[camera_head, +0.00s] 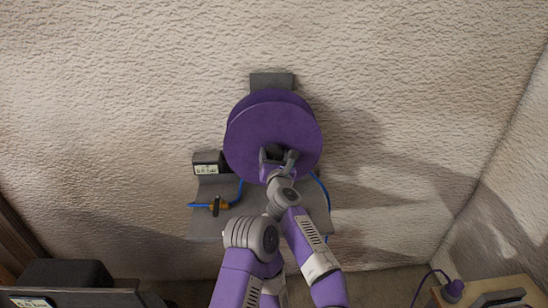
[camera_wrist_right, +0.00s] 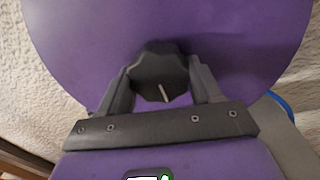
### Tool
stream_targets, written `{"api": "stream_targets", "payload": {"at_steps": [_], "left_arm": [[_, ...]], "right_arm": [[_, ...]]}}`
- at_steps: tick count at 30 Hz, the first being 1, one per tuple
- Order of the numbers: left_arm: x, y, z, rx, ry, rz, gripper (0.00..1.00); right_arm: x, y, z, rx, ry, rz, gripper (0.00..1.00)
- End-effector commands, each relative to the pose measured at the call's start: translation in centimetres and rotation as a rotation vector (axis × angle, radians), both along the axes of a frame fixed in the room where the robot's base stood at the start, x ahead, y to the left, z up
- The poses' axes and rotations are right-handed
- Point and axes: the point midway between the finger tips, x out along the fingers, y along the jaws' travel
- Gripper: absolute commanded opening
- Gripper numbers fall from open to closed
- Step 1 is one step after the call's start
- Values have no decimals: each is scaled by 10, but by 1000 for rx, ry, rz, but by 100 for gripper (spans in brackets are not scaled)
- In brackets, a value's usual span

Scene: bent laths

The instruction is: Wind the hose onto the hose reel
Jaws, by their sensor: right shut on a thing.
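The purple hose reel (camera_head: 265,115) is mounted on the wall, and its round face fills much of the right wrist view (camera_wrist_right: 230,30). My right gripper (camera_head: 277,157) is at the middle of the reel's face. In the right wrist view its two fingers are shut on the dark knob (camera_wrist_right: 158,70) there, one on each side. The blue hose (camera_head: 320,190) hangs at the reel's lower right, and blue hose also shows at the lower left. A bit shows at the right edge of the wrist view (camera_wrist_right: 283,107). Any hose wound behind the face is hidden. My left gripper is not in view.
A grey shelf or panel (camera_head: 203,227) lies below the reel, with a yellow-orange valve (camera_head: 224,205) on the hose and a dark labelled box (camera_head: 207,158). A wooden surface (camera_head: 520,285) is at bottom right. The wall around the reel is clear.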

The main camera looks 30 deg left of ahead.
Motion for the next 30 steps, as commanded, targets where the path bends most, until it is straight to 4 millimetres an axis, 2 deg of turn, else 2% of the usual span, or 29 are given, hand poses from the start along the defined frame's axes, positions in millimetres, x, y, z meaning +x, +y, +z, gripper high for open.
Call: {"api": "stream_targets", "payload": {"at_steps": [6,7,11,12,23,30], "left_arm": [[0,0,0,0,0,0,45],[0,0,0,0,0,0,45],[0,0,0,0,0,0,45],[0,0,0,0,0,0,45],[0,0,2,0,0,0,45],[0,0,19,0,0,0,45]], "right_arm": [[1,-2,3,3,-3,-2,10],[1,-2,3,3,-3,-2,66],[1,-1,2,2,-2,-2,86],[1,-1,2,1,-3,-2,88],[0,0,3,0,-1,-1,88],[1,-1,21,0,-1,-1,88]]}}
